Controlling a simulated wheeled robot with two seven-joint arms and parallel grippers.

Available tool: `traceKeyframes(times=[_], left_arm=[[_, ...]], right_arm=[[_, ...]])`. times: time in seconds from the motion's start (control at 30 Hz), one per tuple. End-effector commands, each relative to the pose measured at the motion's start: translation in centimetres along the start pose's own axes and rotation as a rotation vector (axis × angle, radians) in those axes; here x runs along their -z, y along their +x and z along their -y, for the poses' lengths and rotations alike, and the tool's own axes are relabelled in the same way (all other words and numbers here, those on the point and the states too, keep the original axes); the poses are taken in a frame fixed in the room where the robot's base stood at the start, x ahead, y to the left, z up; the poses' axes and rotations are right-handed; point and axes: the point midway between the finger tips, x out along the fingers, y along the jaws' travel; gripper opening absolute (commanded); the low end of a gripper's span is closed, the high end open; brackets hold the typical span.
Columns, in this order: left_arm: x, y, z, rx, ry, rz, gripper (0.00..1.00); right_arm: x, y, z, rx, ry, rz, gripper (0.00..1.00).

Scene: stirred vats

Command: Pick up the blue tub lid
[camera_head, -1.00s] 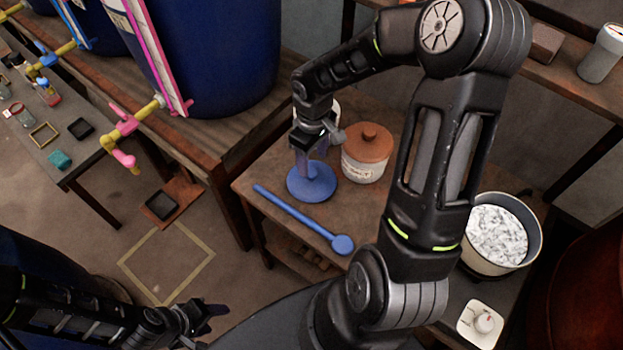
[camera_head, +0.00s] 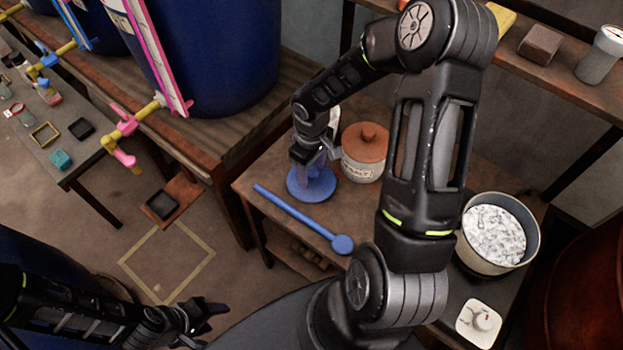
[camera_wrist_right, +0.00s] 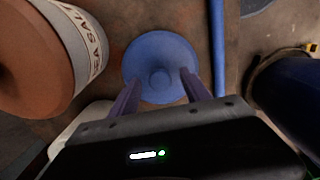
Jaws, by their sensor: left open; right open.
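The blue tub lid (camera_head: 302,190) is a round disc with a small raised knob, lying flat on the wooden table. It also shows in the right wrist view (camera_wrist_right: 145,58). My right gripper (camera_head: 312,168) is open and points down over the lid. In the right wrist view its two fingers (camera_wrist_right: 158,84) stand on either side of the knob, apart from it. How high the fingertips are above the lid is hard to tell. My left gripper (camera_head: 215,312) is open and empty, low at the left, far from the lid.
A blue long-handled paddle (camera_head: 300,217) lies just in front of the lid. A lidded crock (camera_head: 362,165) stands close behind it to the right. A pot of white material (camera_head: 495,235) and a white dial device (camera_head: 478,324) are further right.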

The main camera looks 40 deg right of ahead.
Motion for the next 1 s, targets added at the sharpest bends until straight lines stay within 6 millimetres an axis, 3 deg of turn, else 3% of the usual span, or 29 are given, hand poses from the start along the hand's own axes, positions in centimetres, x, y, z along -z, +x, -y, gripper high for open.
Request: traceKeyframes(times=[0.17,0.83,1.0], left_arm=[[0.0,0.0,0.0,0.0,0.0,0.0,0.51],[0.01,0.0,0.0,0.0,0.0,0.0,0.51],[0.0,0.0,-0.01,0.0,0.0,0.0,0.51]], right_arm=[[0.01,-0.02,0.0,0.0,0.0,0.0,0.56],[0.01,-0.02,0.01,0.0,0.0,0.0,0.02],[0.01,-0.02,0.01,0.0,0.0,0.0,0.0]])
